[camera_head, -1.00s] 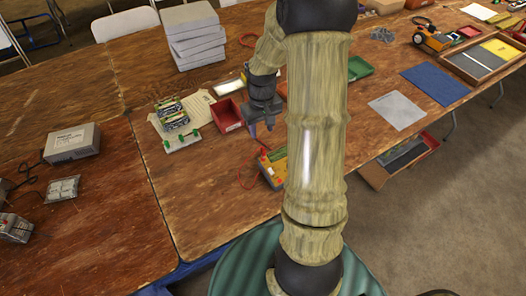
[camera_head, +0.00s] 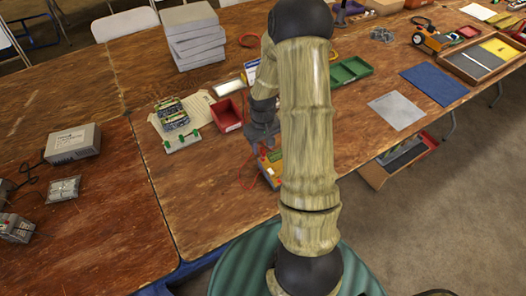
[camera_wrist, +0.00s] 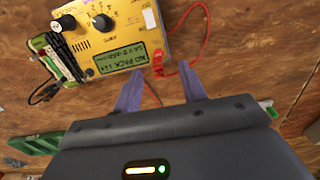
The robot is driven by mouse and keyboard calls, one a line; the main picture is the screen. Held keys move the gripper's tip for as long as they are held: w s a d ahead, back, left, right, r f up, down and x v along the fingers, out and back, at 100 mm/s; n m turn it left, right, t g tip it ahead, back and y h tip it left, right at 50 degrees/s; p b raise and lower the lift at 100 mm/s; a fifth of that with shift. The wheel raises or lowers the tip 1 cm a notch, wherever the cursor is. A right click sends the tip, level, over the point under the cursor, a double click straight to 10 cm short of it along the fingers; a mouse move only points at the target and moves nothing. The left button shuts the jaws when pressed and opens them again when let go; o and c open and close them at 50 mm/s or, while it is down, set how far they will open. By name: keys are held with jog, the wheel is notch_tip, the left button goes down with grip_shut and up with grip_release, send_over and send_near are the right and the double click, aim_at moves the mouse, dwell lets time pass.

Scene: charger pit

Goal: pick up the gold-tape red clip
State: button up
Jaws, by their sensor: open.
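A yellow charger (camera_wrist: 105,35) with a lit display and black knobs lies near the top of the wrist view; it also shows in the head view (camera_head: 270,172), partly behind my arm. A red clip (camera_wrist: 157,63) on a red lead lies at the charger's right edge; its gold tape cannot be made out. Another red piece on the lead (camera_wrist: 192,58) is just to its right. My gripper (camera_wrist: 158,80) is open and empty, its two fingers pointing towards the clip, one to each side in the picture. Contact cannot be told. In the head view my gripper (camera_head: 262,142) is just beyond the charger.
A red bin (camera_head: 228,115) and a board with green clips (camera_head: 183,140) stand left of my gripper. A green tray (camera_head: 350,70) is to the right. A battery pack (camera_wrist: 52,60) lies beside the charger.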

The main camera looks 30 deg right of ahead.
aim_at(263, 149)
notch_tip(263, 149, down, 4)
jog(key=shift+w+d+r, duration=0.1)
jog(key=shift+r, duration=0.15)
jog(key=shift+c, duration=0.4)
jog(key=c, duration=0.8)
